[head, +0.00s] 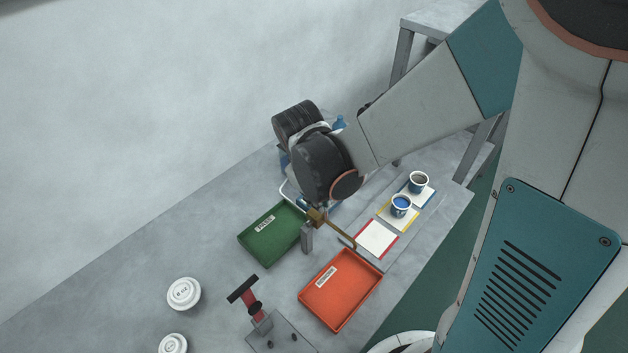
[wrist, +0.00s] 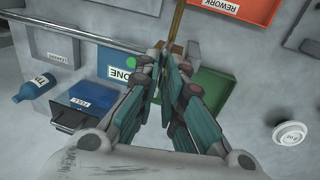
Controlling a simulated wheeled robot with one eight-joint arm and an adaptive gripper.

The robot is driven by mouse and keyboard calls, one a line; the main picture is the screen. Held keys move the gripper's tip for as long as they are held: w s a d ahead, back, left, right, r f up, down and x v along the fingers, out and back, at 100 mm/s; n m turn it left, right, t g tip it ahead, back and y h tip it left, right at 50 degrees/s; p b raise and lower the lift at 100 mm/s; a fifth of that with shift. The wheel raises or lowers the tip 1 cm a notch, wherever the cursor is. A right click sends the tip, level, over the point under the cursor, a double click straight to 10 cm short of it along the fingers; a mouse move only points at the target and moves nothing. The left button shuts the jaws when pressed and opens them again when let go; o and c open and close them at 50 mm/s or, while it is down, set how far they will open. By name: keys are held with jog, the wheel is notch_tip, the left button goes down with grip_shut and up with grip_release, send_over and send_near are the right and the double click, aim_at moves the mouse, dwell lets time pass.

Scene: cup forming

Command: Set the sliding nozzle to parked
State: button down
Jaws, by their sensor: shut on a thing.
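The sliding nozzle is a brass block with a thin bent brass spout (head: 337,231). It stands beside a grey post, between the green tray and the orange-red tray. In the wrist view, the brass spout (wrist: 177,28) runs up from between my fingertips. My gripper (wrist: 166,62) is shut on the nozzle, though the fingers cover the gripped part. In the head view my wrist hides the fingers. A metal rail (wrist: 85,32) runs to the fingertips from the left. I cannot read any position mark for parked.
The green tray (head: 250,247) labelled PASS and the orange-red REWORK tray (head: 318,319) flank the post. Two cups (head: 418,182) (head: 401,205) stand on coloured cards; the red-edged card (head: 376,239) is empty. A blue bottle (wrist: 35,88) and blue bin (wrist: 93,95) lie left in the wrist view.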

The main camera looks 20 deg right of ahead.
jog(key=c, duration=1.7)
grip_release()
jog(key=shift+s+a, duration=0.15)
jog(key=shift+a, duration=0.15)
jog(key=shift+d, duration=0.1)
jog(key=shift+r, duration=0.55)
jog(key=r, duration=0.3)
jog(key=s+a+r, duration=0.1)
jog(key=r, duration=0.3)
jog(key=a+r, duration=0.1)
jog(key=r, duration=0.2)
jog(key=shift+s+r, duration=0.15)
jog(key=shift+r, duration=0.15)
jog(key=shift+d, duration=0.15)
